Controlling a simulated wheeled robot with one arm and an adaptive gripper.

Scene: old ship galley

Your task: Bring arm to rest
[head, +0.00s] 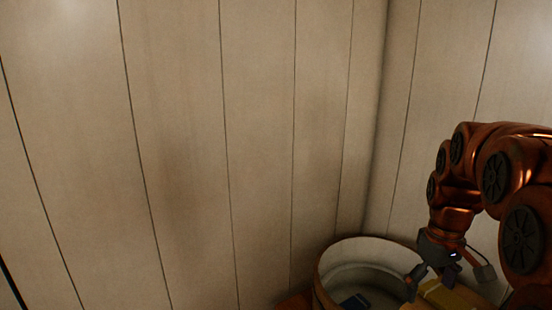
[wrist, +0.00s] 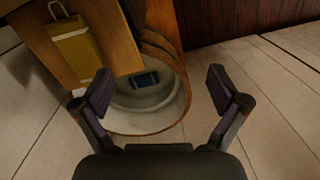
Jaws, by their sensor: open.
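My copper-coloured arm comes in from the right in the head view and bends down to my gripper (head: 430,284). In the wrist view my gripper (wrist: 161,82) has its two dark fingers spread wide, with nothing held between them. It is above and beside a round tub (head: 322,262), close to the tub's right side in the head view. The tub's rim (wrist: 150,132) shows between the fingers in the wrist view. Its height above the rim is hard to tell.
A small dark blue object (head: 354,301) lies inside the tub and also shows in the wrist view (wrist: 144,79). A yellow item with a pale handle (wrist: 77,50) lies on a wooden surface (wrist: 122,47) beside the tub. Plank walls (head: 180,150) meet in a corner behind.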

